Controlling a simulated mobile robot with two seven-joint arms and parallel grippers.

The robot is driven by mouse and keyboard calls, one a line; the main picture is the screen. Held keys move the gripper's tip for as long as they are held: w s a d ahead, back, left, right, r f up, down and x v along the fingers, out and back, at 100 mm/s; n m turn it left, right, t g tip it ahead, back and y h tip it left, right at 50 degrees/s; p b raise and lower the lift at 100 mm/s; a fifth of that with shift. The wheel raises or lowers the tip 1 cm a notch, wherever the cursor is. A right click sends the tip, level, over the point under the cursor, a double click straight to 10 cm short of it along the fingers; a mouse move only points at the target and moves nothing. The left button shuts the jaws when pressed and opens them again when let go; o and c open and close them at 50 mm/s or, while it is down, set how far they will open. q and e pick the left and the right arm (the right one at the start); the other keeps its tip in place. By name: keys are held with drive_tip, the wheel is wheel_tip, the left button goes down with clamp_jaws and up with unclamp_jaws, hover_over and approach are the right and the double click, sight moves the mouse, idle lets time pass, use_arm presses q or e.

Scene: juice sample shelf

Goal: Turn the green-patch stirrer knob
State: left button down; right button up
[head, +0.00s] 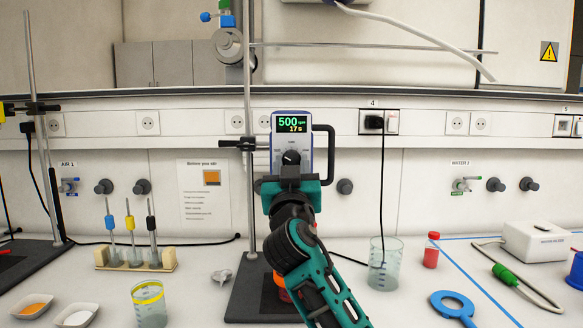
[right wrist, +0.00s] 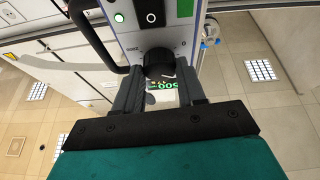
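The stirrer (head: 277,128) is a blue-grey unit on a stand rod, with a lit display reading 500 and 17 s. Its black knob (head: 291,157) with a white pointer mark sits below the display. In the right wrist view a green patch (right wrist: 185,8) shows on the unit's face, beyond the knob (right wrist: 158,62). My right gripper (right wrist: 160,80) is at the front of the unit, one finger on each side of the knob. Whether the fingers press on it, I cannot tell. My gripper and arm hide the lower part of the stirrer in the head view. My left gripper is out of view.
A glass beaker (head: 384,265) and a red-capped bottle (head: 431,252) stand right of my arm. A wooden rack (head: 135,261) with several droppers and a yellow-ringed beaker (head: 149,305) stand left. A black handle (head: 327,150) sticks out at the unit's right.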

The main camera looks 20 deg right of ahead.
drive_tip(key=c, duration=0.5)
drive_tip(key=shift+c, duration=0.2)
drive_tip(key=shift+r+n+p, duration=0.1)
drive_tip(key=shift+n+p, duration=0.2)
drive_tip(key=shift+n, duration=0.3)
drive_tip(key=n+y+p, duration=0.1)
drive_tip(key=n+y, duration=0.1)
drive_tip(key=shift+d+n+t, duration=0.15)
drive_tip(key=shift+n+t, duration=0.15)
drive_tip(key=shift+n, duration=0.1)
drive_tip(key=n+y, duration=0.1)
drive_tip(key=n, duration=0.2)
drive_tip(key=n+y, duration=0.2)
drive_tip(key=n, duration=0.1)
drive_tip(key=shift+s+d+n, duration=0.1)
drive_tip(key=shift+d+n, duration=0.05)
drive_tip(key=shift+n, duration=0.15)
drive_tip(key=n+y, duration=0.1)
drive_tip(key=n, duration=0.2)
drive_tip(key=n+g+y, duration=0.1)
drive_tip(key=n, duration=0.1)
drive_tip(key=shift+r+n+g+y, duration=0.15)
drive_tip(key=shift+n+g+y, duration=0.15)
drive_tip(key=shift+n, duration=0.1)
drive_tip(key=o, duration=1.1)
drive_tip(key=shift+c, duration=0.2)
